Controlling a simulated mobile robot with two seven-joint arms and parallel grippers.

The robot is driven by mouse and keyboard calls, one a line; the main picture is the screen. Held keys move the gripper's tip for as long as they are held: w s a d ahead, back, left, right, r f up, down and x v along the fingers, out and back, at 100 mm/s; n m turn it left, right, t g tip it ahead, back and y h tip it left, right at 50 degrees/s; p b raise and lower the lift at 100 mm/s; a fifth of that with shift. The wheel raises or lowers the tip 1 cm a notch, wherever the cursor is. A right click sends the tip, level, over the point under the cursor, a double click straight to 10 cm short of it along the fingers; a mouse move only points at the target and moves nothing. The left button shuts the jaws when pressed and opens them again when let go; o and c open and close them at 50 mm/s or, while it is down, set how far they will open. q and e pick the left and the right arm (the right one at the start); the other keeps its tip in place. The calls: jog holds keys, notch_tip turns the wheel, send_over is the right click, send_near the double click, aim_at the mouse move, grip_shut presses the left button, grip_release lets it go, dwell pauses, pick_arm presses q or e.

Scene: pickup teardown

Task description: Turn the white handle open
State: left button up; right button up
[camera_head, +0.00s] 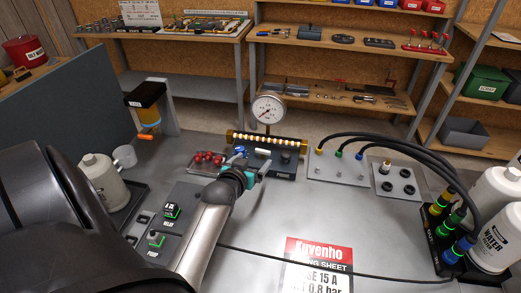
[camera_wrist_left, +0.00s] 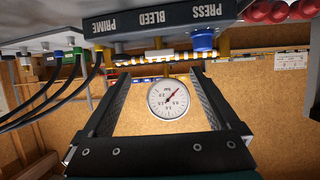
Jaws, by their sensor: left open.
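A dark control block (camera_head: 284,170) with a gauge above it stands at the middle of the bench. In the left wrist view the block (camera_wrist_left: 160,20) appears upside down, labelled PRESS, BLEED and PRIME. A blue knob (camera_head: 241,152) sits by PRESS; it also shows in the wrist view (camera_wrist_left: 203,42). A small pale piece (camera_wrist_left: 158,43) by BLEED may be the white handle; I cannot tell its angle. My left gripper (camera_head: 256,172) is in front of the block, open and empty. In the wrist view its fingers (camera_wrist_left: 158,88) frame the gauge (camera_wrist_left: 168,98) beyond. My right gripper is not in view.
Red knobs (camera_head: 208,158) lie left of the block. A plate with hose ends (camera_head: 338,166) and black hoses (camera_head: 400,145) stand to the right. A paper sheet (camera_head: 318,255) lies in front on mostly clear bench. A white bottle (camera_head: 103,180) stands at left.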

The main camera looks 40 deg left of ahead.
aim_at(262, 150)
pick_arm(q)
jog(key=shift+b+x, duration=0.8)
jog(key=shift+x, duration=3.1)
jog(key=shift+r, duration=0.1)
jog(key=c, duration=1.3)
jog(key=shift+c, duration=0.4)
